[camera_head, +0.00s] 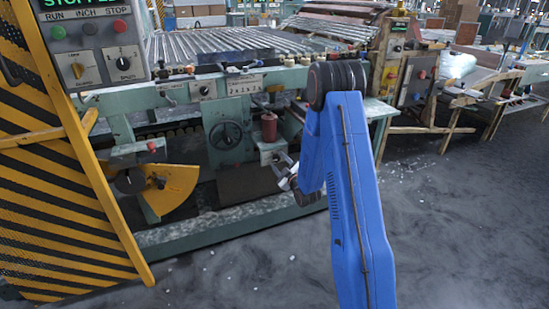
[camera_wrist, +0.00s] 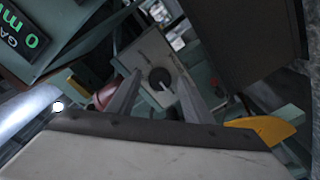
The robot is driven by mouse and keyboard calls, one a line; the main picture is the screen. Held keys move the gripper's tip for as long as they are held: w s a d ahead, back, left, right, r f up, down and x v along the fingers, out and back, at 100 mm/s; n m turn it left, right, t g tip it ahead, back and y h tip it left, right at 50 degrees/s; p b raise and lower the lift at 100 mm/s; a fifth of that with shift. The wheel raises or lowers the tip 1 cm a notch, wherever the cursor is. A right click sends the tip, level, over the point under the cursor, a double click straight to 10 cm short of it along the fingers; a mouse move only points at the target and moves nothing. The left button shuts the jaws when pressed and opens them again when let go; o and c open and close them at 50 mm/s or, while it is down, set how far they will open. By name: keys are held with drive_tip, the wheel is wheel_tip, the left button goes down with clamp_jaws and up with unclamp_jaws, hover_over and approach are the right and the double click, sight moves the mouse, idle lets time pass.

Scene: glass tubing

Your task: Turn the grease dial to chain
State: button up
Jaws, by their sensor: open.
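The likely grease dial (camera_wrist: 160,79) is a round dark knob with a pale pointer on a light grey plate (camera_wrist: 150,52), in the middle of the wrist view. Its position legends are too small to read. My gripper (camera_wrist: 157,84) is open and empty, with one finger to each side of the dial in that view. I cannot tell how far the fingertips stand from it. In the head view my gripper (camera_head: 284,169) is low at the machine's front, beside a pale box (camera_head: 268,148) under a red cylinder (camera_head: 268,127). The dial's face is mostly hidden there.
The red cylinder (camera_wrist: 106,94) is close to the left finger in the wrist view. A black handwheel (camera_head: 226,135) is left of the box. A yellow guard (camera_head: 170,188) and striped barrier (camera_head: 60,180) stand further left. The floor (camera_head: 240,270) in front is open.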

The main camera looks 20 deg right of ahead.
drive_tip(key=shift+w, duration=0.35)
drive_tip(key=c, duration=1.1)
drive_tip(key=shift+o, duration=0.2)
